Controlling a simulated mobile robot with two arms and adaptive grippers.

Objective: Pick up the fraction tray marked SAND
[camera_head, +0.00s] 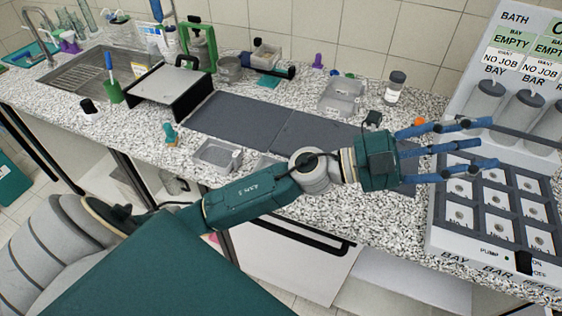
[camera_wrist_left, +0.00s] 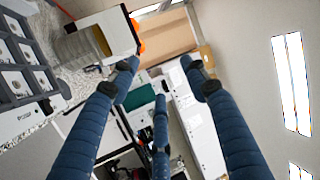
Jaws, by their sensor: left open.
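A small grey tray (camera_head: 217,155) sits on the speckled counter in the middle of the head view, left of my left forearm. A second tray (camera_head: 265,164) is mostly hidden behind that arm. A larger clear grey tray (camera_head: 343,97) stands farther back. I cannot read SAND on any of them. My left gripper (camera_head: 480,143) is open and empty, reaching right toward the grey panel machine, well away from the trays. Its spread fingers also show in the left wrist view (camera_wrist_left: 163,80), with no tray between them. My right gripper is not in view.
The bath machine (camera_head: 440,215) with its wells is at the right, close to my left fingers. Dark mats (camera_head: 235,118) cover the counter middle. A lidded jar (camera_head: 394,88), a sink (camera_head: 85,75) and a black-sided stand (camera_head: 160,85) are farther back or left.

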